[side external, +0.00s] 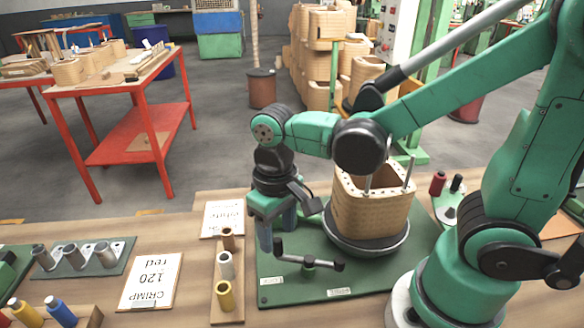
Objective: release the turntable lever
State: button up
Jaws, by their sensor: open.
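My gripper (278,238) points down, open, just above and behind the lever's left end. Its blue-grey fingers look empty. I cannot tell whether a finger touches the lever's left knob.
A grey-cylinder rack (85,257) stands farther left. Red and black spools (438,183) are right of the coil.

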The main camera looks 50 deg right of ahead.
jog(key=shift+r, duration=1.5)
jog(key=w+d+r+t, duration=0.1)
jog(key=d+r+t, duration=0.2)
jog(key=d+t, duration=0.2)
jog(key=shift+w+d+t, duration=0.25)
jog(key=shift+d+t, duration=0.1)
jog(key=shift+t, duration=0.75)
